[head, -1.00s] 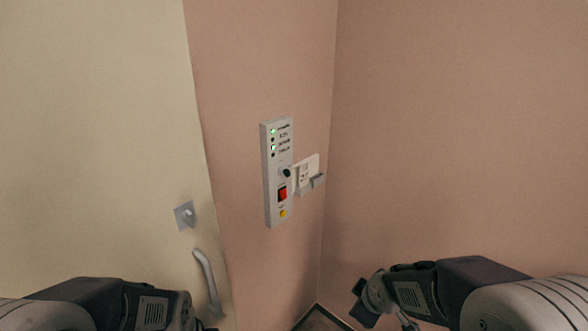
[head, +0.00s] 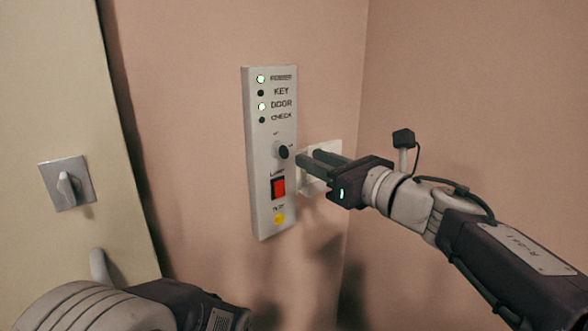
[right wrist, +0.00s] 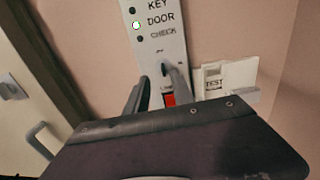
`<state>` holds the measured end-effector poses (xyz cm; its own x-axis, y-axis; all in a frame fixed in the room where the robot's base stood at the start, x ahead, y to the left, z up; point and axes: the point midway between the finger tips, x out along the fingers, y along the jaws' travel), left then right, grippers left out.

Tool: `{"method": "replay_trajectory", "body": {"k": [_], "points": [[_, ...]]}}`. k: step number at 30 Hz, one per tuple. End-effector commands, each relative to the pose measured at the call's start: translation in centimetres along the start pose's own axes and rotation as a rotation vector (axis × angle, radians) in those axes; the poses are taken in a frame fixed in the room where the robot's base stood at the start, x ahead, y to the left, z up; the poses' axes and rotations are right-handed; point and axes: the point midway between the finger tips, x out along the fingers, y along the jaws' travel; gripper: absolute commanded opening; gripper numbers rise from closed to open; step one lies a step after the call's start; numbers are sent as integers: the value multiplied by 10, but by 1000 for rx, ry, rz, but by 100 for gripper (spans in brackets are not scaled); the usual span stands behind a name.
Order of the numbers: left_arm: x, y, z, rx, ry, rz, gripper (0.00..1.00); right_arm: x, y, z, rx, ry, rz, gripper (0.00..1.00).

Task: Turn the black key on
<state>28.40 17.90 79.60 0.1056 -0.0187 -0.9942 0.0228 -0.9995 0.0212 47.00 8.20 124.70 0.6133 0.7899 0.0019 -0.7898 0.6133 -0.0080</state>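The black key (head: 283,152) sits in a round switch on a pale grey wall panel (head: 258,210). In the head view my right gripper (head: 307,157) reaches in from the right, its two dark fingers apart and empty. The fingertips are just right of the key, near the panel's right edge; a small gap shows between them and the key. The right wrist view shows the open fingers (right wrist: 157,85) in front of the panel, with a dark knob-like part between them. On the panel, the KEY lamp (head: 261,93) is dark.
Below the key are a red switch (head: 278,188) and a yellow button (head: 280,219). A white card in a holder (right wrist: 226,80) is on the wall right of the panel. A door with a latch plate (head: 67,184) stands at left.

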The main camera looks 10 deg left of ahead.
Motion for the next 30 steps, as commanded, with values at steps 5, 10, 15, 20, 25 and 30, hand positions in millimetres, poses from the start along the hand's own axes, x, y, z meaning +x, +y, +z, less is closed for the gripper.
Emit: {"method": "replay_trajectory", "body": {"k": [5,10,15,20,25,30], "points": [[-4,0,-1,0,1,0,36,7,0,1,3,2,1,29],[-10,0,-2,0,1,0,36,41,0,2,5,3,3,29],[-17,0,-2,0,1,0,36,73,0,2,5,3,0,29],[-20,0,-2,0,1,0,36,89,-1,1,5,2,-2,29],[-20,0,-2,0,1,0,36,91,-1,0,4,1,-2,29],[-20,0,-2,0,1,0,36,91,-1,0,5,1,-2,10]]}}
